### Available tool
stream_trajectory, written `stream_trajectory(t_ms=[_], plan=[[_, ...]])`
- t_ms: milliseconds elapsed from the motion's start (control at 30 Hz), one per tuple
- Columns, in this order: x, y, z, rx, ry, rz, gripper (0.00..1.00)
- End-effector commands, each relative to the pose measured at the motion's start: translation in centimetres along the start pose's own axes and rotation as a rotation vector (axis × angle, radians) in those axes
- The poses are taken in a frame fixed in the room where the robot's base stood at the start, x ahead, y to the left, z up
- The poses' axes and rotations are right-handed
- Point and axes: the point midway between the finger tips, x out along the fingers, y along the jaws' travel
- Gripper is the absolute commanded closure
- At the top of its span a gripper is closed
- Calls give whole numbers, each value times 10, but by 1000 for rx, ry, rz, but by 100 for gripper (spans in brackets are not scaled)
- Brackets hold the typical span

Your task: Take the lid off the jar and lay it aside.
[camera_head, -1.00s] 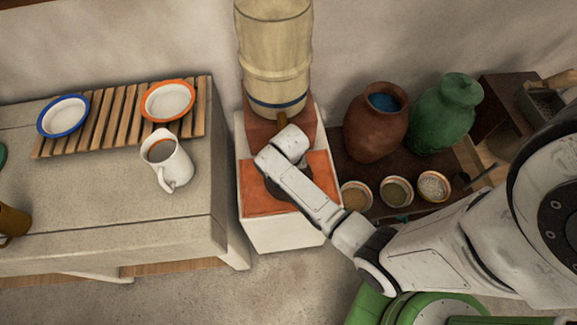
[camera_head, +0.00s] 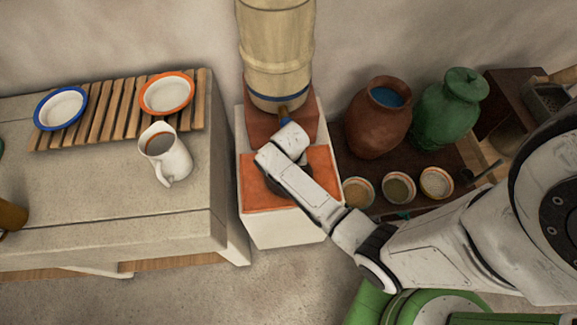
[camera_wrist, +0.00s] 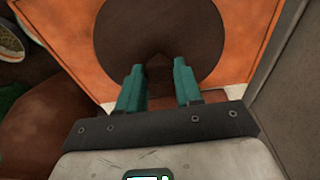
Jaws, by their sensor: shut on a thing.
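The brown jar (camera_head: 377,118) stands upright on a dark low surface at the right, its mouth open and something blue inside. A round dark brown lid (camera_wrist: 200,22) is in front of my gripper in the wrist view, over the orange top of a white stand. My gripper (camera_wrist: 159,70) is shut on the middle of this lid, with a teal finger on each side of a dark grip. I cannot tell whether the lid touches the orange top. In the head view my arm hides the fingers and most of the lid.
The orange top (camera_head: 257,190) has a tall cream container (camera_head: 278,50) with a spout behind it. A green jar (camera_head: 446,108) and several small bowls (camera_head: 398,187) are close right. A pitcher (camera_head: 170,160) stands on the pale table (camera_head: 100,195) at left, with much bare room.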

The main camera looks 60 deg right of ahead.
Motion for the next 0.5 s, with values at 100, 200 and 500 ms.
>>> stream_trajectory(t_ms=[100, 200, 500], plan=[[3, 0, 1, 0, 0, 0, 100], [5, 0, 1, 0, -1, 1, 100], [5, 0, 1, 0, -1, 1, 44]])
